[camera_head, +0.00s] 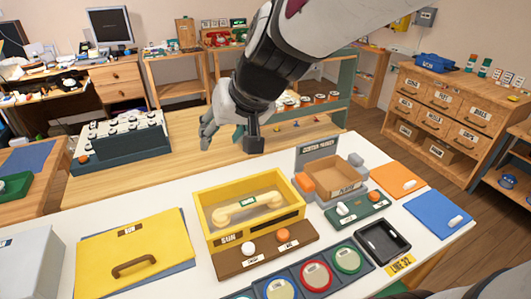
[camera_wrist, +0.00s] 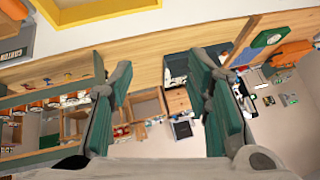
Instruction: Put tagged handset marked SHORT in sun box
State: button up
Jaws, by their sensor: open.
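The yellow sun box (camera_head: 207,205) stands open on the white table, with a "SUN" label on its front. A cream handset (camera_head: 227,216) with a small tag (camera_head: 249,203) lies inside it; I cannot read the tag. My gripper (camera_head: 230,138) is open and empty, raised in the air behind the box and apart from it. In the wrist view my gripper (camera_wrist: 160,72) shows spread green fingers with nothing between them. A corner of a yellow box edge (camera_wrist: 95,18) shows at the top of that view.
A yellow lid (camera_head: 165,235) with a brown handle, labelled "SUN", lies left of the box. A brown strip (camera_head: 275,262) with white and orange knobs sits in front. A cardboard tray (camera_head: 330,178), a green block (camera_head: 357,210) and a black tray (camera_head: 383,241) stand to the right.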

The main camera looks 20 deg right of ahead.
jog(key=s+d+g+h, duration=0.1)
jog(key=s+d, duration=0.2)
jog(key=s, duration=0.6)
jog(key=s+d+n+g+h, duration=0.1)
jog(key=s+d, duration=0.3)
jog(key=s, duration=0.6)
jog(key=shift+f+g+h, duration=0.2)
jog(key=shift+g+h, duration=0.1)
